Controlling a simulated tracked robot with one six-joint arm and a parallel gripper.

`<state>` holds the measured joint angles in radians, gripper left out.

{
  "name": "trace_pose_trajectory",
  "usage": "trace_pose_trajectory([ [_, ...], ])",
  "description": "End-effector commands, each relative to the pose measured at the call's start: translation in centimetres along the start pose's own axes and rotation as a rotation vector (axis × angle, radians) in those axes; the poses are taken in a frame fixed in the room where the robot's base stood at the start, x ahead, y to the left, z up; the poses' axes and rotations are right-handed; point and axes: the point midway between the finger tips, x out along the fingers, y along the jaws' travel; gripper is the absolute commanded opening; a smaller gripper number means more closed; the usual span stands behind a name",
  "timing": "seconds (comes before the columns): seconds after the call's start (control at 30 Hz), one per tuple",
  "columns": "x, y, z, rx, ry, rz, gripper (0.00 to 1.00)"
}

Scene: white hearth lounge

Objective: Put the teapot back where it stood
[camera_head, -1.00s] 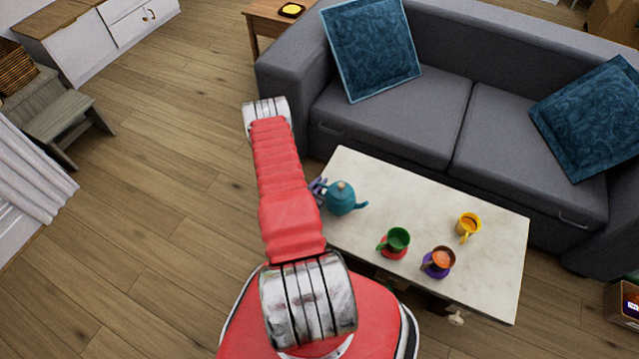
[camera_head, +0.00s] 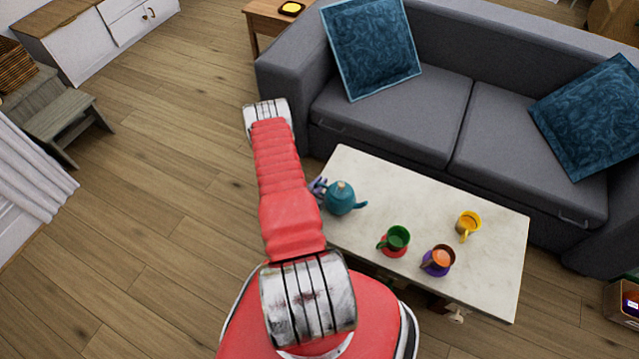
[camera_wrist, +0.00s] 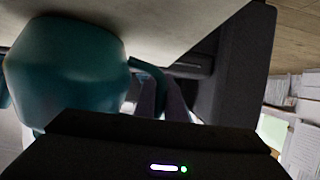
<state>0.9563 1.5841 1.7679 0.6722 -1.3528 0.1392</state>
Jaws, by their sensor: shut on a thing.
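The teal teapot (camera_head: 341,199) is at the left end of the white coffee table (camera_head: 470,285), its spout pointing right. I cannot tell whether its base touches the table top. My gripper (camera_head: 319,188) is at the teapot's left side and is shut on it, apparently at the handle. In the wrist view the teapot (camera_wrist: 65,65) fills the left part, and my gripper's fingers (camera_wrist: 160,100) meet its curved handle (camera_wrist: 150,72). Much of the grip is hidden behind my red arm in the head view.
A green cup on a red saucer (camera_head: 394,253), an orange cup on a purple saucer (camera_head: 436,270) and a yellow cup (camera_head: 468,224) stand right of the teapot. A grey sofa (camera_head: 400,115) is behind the table. A side table (camera_head: 262,22) with a yellow item stands behind left.

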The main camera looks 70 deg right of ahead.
Motion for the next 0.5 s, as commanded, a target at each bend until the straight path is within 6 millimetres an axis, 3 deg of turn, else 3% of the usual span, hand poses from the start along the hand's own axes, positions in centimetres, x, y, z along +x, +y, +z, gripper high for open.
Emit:
trace_pose_trajectory([
  [0.13, 0.09, -0.02, 0.08, -0.001, 0.003, 0.0, 0.0],
  [0.17, 0.1, -0.02, 0.09, -0.001, 0.003, 0.0, 0.1],
  [0.5, 0.07, 0.02, 0.15, 0.0, 0.001, 0.0, 0.32],
])
